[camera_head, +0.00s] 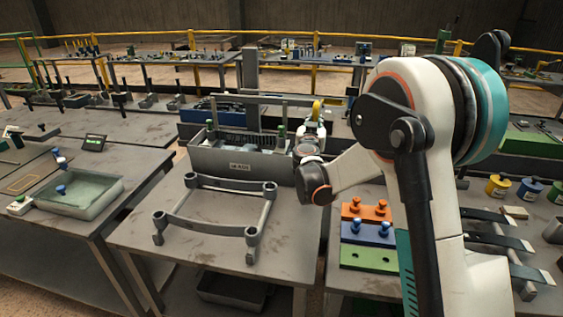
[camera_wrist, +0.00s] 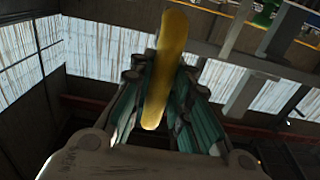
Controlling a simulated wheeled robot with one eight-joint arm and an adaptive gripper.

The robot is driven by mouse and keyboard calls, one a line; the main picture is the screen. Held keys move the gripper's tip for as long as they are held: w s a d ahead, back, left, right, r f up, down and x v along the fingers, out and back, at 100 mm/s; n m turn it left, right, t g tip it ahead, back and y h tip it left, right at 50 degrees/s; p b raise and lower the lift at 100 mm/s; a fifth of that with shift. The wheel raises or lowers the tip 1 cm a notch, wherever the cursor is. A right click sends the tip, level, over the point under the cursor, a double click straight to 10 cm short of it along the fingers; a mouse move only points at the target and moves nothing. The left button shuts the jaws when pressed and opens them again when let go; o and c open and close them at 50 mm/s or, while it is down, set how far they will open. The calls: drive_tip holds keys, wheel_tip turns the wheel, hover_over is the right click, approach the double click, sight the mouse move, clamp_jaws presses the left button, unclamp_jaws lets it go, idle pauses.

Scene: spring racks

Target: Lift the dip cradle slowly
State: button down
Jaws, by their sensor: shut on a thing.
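My gripper (camera_head: 312,132) is at the right end of a grey tank (camera_head: 235,187) on the middle table. It is shut on a yellow handle (camera_head: 317,108), which stands up between the fingers and also shows in the wrist view (camera_wrist: 163,75). The handle appears to belong to the dip cradle, whose pale bar (camera_head: 260,99) seems to run level above the tank. How far the cradle is out of the tank, I cannot tell.
A grey four-legged stand (camera_head: 215,212) is on the table before the tank. A shallow liquid tray (camera_head: 82,193) is on the left table. Orange, blue and green blocks (camera_head: 367,233) are at the right, near my arm. The table's front edge is clear.

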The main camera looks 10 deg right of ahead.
sight(315, 113)
drive_tip(key=shift+w+a+r+p, duration=0.1)
drive_tip(key=shift+r+p, duration=0.9)
drive_tip(key=shift+r, duration=0.9)
drive_tip(key=c, duration=1.7)
unclamp_jaws()
drive_tip(key=shift+r, duration=0.1)
drive_tip(key=o, duration=0.4)
drive_tip(key=shift+s+a+r, duration=0.1)
drive_tip(key=shift+s, duration=0.2)
drive_tip(key=shift+c, duration=0.2)
drive_tip(key=shift+o, duration=0.8)
drive_tip(key=shift+w, duration=0.2)
drive_tip(key=shift+s, duration=0.1)
drive_tip(key=v, duration=0.7)
drive_tip(key=shift+b, duration=0.35)
